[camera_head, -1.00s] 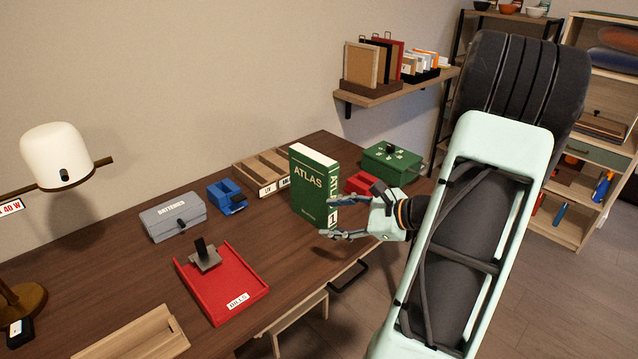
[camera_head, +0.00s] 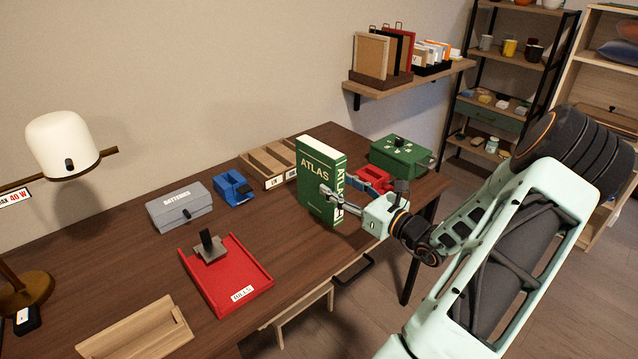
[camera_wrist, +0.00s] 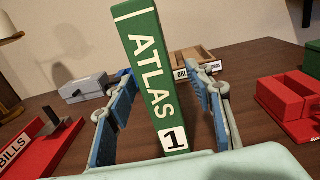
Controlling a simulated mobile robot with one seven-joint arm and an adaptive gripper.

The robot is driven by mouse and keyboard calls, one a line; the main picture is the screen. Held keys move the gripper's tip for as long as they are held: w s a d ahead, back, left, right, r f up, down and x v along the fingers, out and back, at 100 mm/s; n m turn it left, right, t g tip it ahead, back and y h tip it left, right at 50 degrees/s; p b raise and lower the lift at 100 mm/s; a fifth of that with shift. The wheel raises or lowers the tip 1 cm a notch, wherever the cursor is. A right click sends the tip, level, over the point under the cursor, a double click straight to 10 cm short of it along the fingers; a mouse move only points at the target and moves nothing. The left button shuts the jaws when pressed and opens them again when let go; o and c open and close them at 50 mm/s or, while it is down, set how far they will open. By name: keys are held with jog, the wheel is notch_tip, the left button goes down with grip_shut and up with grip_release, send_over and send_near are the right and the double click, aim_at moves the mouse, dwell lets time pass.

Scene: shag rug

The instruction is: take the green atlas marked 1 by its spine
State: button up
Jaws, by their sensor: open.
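The green atlas (camera_head: 318,182) stands upright on the dark wooden desk, its "ATLAS" cover and spine facing out. In the wrist view its spine (camera_wrist: 149,70) shows the word ATLAS and a white label with a black 1 near the bottom. My gripper (camera_head: 335,200) is open at the spine side of the atlas. In the wrist view the blue-padded fingers of my gripper (camera_wrist: 162,105) stand one on each side of the spine, with a visible gap on the left.
A red BILLS tray (camera_head: 226,275), blue holder (camera_head: 232,189), grey batteries box (camera_head: 178,207) and wooden organizer (camera_head: 268,162) stand left of the atlas. A red holder (camera_head: 374,178) and green box (camera_head: 400,157) stand close behind my gripper. The desk's front middle is clear.

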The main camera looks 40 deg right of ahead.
aim_at(323, 178)
jog(key=w, duration=0.3)
jog(key=w+a+b, duration=0.1)
jog(key=w, duration=0.1)
jog(key=shift+w+f, duration=0.15)
jog(key=shift+w, duration=0.15)
jog(key=shift+c, duration=0.3)
grip_shut()
